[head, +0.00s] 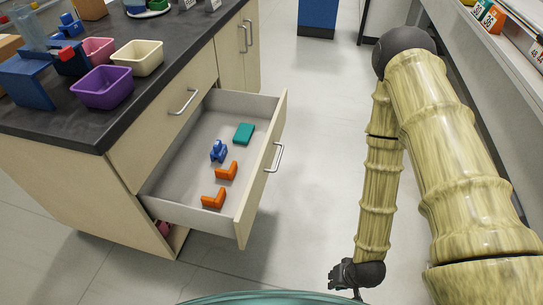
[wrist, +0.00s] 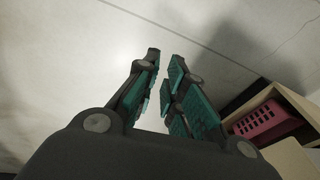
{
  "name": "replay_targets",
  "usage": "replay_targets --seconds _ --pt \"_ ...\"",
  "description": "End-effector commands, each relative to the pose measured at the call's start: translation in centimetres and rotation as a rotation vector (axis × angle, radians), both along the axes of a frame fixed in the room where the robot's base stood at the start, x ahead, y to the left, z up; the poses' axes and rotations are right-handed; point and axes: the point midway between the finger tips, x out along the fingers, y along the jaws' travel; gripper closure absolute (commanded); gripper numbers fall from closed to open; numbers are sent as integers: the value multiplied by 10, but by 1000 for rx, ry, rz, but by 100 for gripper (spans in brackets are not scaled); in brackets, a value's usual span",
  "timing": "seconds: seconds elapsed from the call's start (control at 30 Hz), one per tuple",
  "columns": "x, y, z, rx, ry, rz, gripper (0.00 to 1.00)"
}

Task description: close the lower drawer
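The lower drawer (head: 262,180) of the wooden cabinet is pulled far out, with its pale front and metal handle (head: 275,158) facing right. Inside lie a teal block (head: 244,133), a blue piece (head: 218,151) and two orange angled pieces (head: 227,171). My gripper (head: 345,281) is low over the floor, right of and nearer than the drawer front, apart from it. In the wrist view my gripper (wrist: 165,62) has its teal-padded fingers apart with nothing between them. The drawer handle does not show in the wrist view.
The upper drawer (head: 165,120) is shut. A dark countertop (head: 150,60) holds purple, cream and pink bins. Below the open drawer is a compartment with a pink basket (wrist: 266,121). A shelf (head: 490,45) stands at right. Floor (head: 320,130) between drawer and arm is clear.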

Motion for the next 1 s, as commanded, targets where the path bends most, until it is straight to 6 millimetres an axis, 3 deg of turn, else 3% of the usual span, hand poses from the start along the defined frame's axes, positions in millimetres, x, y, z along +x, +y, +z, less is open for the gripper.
replay_targets --seconds 0.03,0.2,0.4,0.5,0.7,0.83,1.0 --pt "30 6 -5 52 -64 -27 100" --pt "125 30 6 278 -250 -113 100" --pt "215 53 42 585 -390 -168 100" --pt "251 61 68 745 -423 -173 100" --pt "300 68 124 1056 -406 -136 100" --pt "316 65 159 1226 -335 -82 100" --pt "322 58 191 1359 -220 -17 100"
